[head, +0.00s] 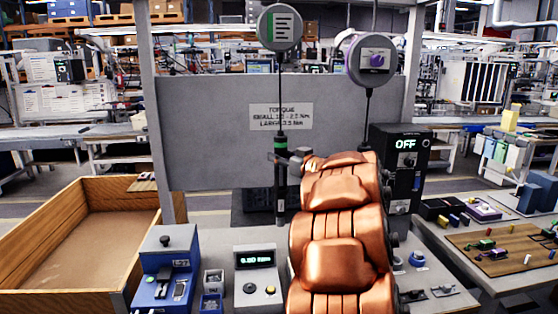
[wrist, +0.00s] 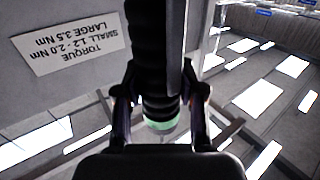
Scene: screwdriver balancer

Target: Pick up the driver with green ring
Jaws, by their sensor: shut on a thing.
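The driver with the green ring (head: 281,190) hangs upright on its cable in the head view, in front of the grey panel. Its green band sits near the top of its dark body. My gripper (head: 287,157) reaches it from the right, just below the green band, and is shut around it. In the wrist view the dark ribbed driver body (wrist: 157,45) runs between the two fingers, with the green ring (wrist: 160,125) near my palm. The fingertips are partly hidden by the driver.
A balancer with a green mark (head: 280,27) holds the driver's cable. A purple-marked balancer (head: 371,58) hangs to its right; whatever its cable carries is hidden behind my arm. A wooden bin (head: 75,240) stands left. A blue box (head: 165,265) and a torque display (head: 256,272) stand below.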

